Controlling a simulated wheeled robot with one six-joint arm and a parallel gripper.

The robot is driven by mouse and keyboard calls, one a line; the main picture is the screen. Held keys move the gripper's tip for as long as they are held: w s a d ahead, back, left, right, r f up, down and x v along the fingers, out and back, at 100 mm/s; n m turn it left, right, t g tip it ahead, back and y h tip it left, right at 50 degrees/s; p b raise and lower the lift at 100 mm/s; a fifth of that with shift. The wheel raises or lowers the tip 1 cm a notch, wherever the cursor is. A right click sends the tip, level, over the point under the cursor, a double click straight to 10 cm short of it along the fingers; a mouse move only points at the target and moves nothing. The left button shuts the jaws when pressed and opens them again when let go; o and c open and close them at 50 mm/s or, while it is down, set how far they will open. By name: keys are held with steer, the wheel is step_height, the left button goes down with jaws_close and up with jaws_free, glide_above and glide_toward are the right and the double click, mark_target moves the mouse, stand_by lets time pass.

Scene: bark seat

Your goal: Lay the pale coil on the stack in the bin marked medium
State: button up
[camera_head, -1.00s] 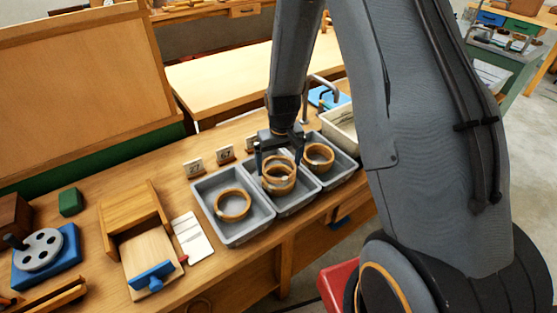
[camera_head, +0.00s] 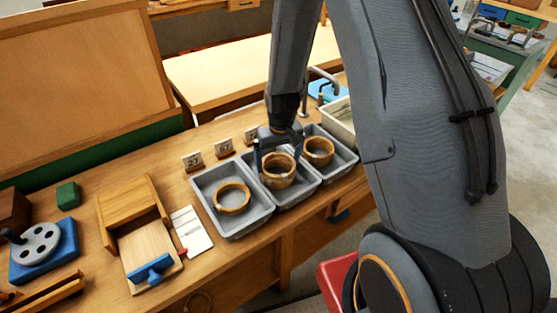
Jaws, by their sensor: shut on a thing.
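Three grey bins stand in a row on the bench: a left bin (camera_head: 240,232), a middle bin (camera_head: 305,190) and a right bin (camera_head: 346,165). My gripper (camera_head: 278,152) is over the middle bin, pointing down, shut on the pale coil (camera_head: 279,159). The held coil is at the top of a stack of tan coils (camera_head: 279,181) in that bin. It looks level and close on the stack; I cannot tell whether it touches.
A coil (camera_head: 232,198) lies in the left bin and a coil stack (camera_head: 319,151) stands in the right bin. A pale tray (camera_head: 337,118) is beyond the right bin. A white card (camera_head: 192,231) and a wooden fixture (camera_head: 140,240) lie to the left.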

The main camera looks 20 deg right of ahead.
steer(key=shift+f, duration=0.3)
steer(key=o, duration=0.7)
steer(key=shift+r+p, duration=2.25)
steer(key=shift+r, duration=1.25)
